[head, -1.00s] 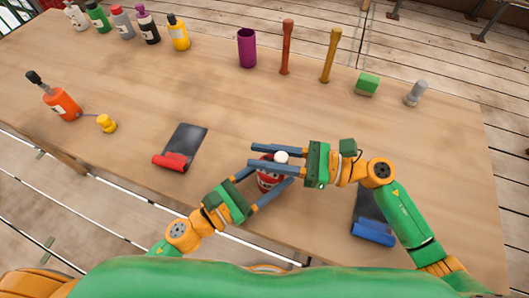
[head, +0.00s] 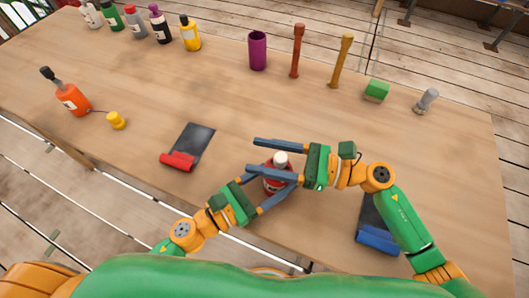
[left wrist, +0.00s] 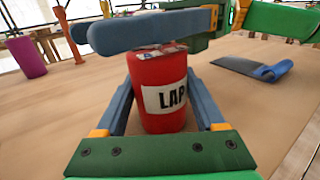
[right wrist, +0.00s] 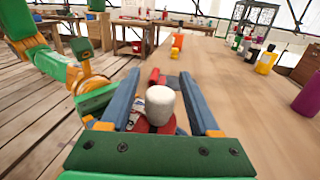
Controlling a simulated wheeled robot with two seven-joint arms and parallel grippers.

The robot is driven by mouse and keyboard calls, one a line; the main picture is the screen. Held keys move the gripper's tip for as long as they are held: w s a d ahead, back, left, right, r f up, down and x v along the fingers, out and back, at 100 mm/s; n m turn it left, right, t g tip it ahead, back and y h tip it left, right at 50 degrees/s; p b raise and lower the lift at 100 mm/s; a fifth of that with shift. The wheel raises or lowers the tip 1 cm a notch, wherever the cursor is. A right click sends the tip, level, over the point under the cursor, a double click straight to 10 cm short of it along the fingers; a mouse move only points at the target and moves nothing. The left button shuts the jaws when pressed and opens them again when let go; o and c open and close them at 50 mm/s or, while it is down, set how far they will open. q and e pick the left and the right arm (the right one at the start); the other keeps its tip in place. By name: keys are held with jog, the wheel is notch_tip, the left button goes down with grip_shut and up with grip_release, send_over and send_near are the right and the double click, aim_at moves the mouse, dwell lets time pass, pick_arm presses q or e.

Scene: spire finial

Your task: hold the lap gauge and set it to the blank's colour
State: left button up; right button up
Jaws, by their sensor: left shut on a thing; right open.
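The lap gauge (head: 274,184) is a red can with a white knob (head: 281,159) on top. It stands upright between the fingers of my left gripper (head: 279,181), which is shut on it. In the left wrist view its white label reading "LAP" (left wrist: 172,97) faces the camera. My right gripper (head: 252,155) is open, its fingers level across the top of the gauge. In the right wrist view the white knob (right wrist: 160,103) sits between those fingers with gaps on both sides. The gauge's colour setting cannot be read, and I cannot tell which thing is the blank.
A dark sheet with a red roll (head: 178,162) lies left, one with a blue roll (head: 377,238) right. An orange bottle (head: 74,99) and yellow piece (head: 116,120) stand far left. Several bottles, a purple cup (head: 257,50), two spindles and a green block (head: 376,90) line the back.

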jog(key=s+d, duration=0.1)
jog(key=d, duration=1.1)
jog(key=shift+s, duration=0.25)
